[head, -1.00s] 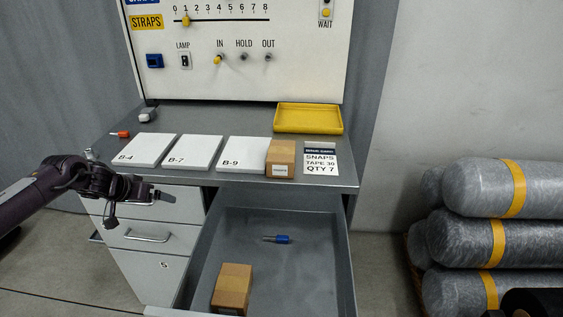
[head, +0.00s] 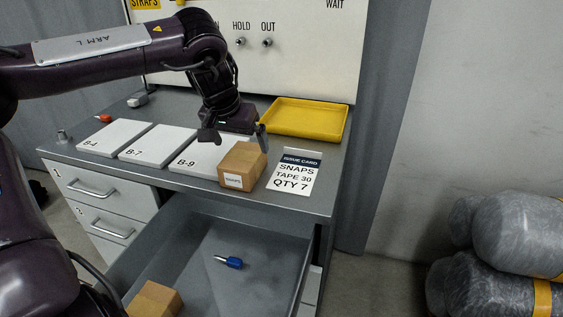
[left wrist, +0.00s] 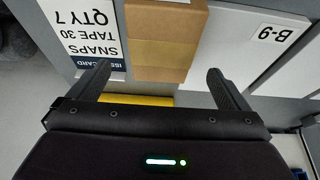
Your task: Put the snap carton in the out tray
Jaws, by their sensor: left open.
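The snap carton (head: 243,166) is a small brown box with a white SNAPS label. It stands on the bench top at the front edge, between the B-9 card and the issue card. My left gripper (head: 235,139) is open just above and behind it, fingers spread to either side. In the left wrist view the carton (left wrist: 165,40) lies ahead of the open, empty fingers (left wrist: 158,73). A yellow tray (head: 305,120), seemingly the out tray, is empty at the bench's back right. My right gripper is not in view.
An open drawer (head: 205,262) below holds a blue-handled tool (head: 229,262) and another brown carton (head: 155,299). White cards B-4, B-7 and B-9 (head: 196,160) lie left of the carton; the issue card (head: 295,172) lies right. A panel rises behind the bench.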

